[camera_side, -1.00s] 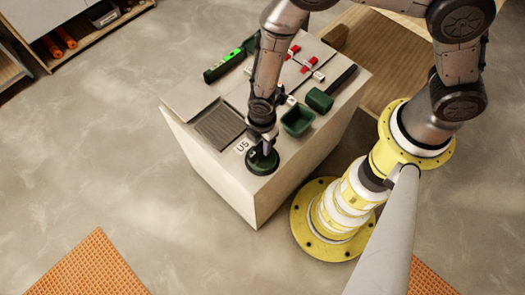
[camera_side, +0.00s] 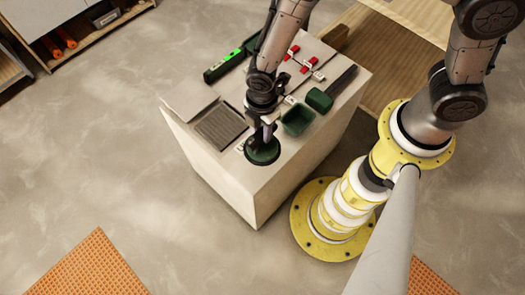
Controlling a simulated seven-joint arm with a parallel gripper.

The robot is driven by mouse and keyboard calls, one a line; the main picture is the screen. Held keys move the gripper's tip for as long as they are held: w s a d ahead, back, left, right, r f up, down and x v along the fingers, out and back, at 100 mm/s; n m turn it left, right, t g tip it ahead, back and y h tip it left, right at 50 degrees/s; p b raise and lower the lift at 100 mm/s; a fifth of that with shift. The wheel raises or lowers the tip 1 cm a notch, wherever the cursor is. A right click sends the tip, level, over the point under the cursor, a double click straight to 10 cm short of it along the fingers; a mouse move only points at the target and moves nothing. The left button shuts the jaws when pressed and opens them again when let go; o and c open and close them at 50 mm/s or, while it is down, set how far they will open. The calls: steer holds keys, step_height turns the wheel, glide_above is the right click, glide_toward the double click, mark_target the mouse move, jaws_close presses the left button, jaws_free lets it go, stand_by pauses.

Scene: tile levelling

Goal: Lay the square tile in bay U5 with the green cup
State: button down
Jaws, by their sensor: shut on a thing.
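My gripper (camera_side: 268,131) is shut on the handle of the green cup (camera_side: 262,153), a dark green round disc. The cup is near the front corner of the pale block's top, and seems slightly above it; any gap is hard to see. No tile shows under the cup. Bay U5 (camera_side: 220,126) is a square patch of dark grey ridged bed, left of the cup, with nothing over it. Its U5 label is mostly hidden behind the cup and gripper. A pale flat tile (camera_side: 188,97) lies beyond the bay; I cannot tell whether it is the square tile.
A green open box (camera_side: 298,121) and a smaller green block (camera_side: 319,100) stand right of the gripper. A level with a bright green window (camera_side: 234,56), red-and-white clips (camera_side: 306,68) and a dark bar (camera_side: 342,78) lie farther back. The block's front edge is close to the cup.

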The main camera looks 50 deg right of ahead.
mark_target(262, 145)
steer(key=shift+r, duration=0.2)
steer(key=shift+f, duration=0.1)
steer(key=shift+f, duration=2.45)
steer(key=shift+f, duration=1.5)
steer(key=shift+c, duration=1.4)
jaws_free()
